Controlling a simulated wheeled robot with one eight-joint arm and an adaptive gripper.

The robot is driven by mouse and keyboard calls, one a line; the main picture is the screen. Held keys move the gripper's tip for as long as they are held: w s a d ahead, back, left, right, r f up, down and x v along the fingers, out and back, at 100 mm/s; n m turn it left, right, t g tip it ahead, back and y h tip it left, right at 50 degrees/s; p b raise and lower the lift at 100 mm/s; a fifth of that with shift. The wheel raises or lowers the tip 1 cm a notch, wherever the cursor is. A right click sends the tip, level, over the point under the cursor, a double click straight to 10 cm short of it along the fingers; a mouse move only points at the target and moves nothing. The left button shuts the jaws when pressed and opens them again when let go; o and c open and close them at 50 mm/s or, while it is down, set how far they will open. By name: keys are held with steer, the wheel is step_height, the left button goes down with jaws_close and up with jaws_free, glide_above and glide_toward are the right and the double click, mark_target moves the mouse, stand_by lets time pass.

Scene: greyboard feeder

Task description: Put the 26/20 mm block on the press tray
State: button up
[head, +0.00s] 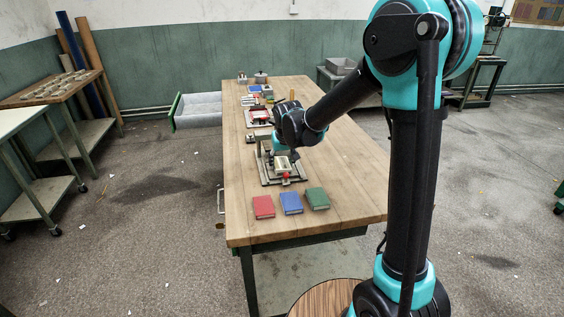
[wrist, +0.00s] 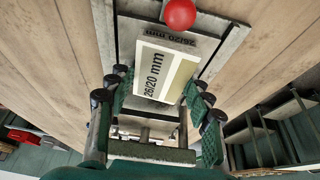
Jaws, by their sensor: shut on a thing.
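The 26/20 mm block (wrist: 158,72) is a cream, box-shaped piece with its size printed in black, seen in the wrist view. My gripper (wrist: 157,90) has its green-padded fingers on the block's two sides and is shut on it. In the head view my gripper (head: 281,152) is low over a grey-based fixture (head: 268,182) on the bench. I cannot single out the press tray.
A red (head: 263,207), a blue (head: 291,203) and a green book-like block (head: 317,198) lie at the near end of the wooden bench (head: 345,185). Another fixture with red parts (head: 258,117) stands farther back. The bench's right side is clear.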

steer(key=shift+f, duration=0.15)
stand_by(0.4)
steer(key=o, duration=1.3)
steer(key=v, duration=1.2)
steer(key=shift+s, duration=0.1)
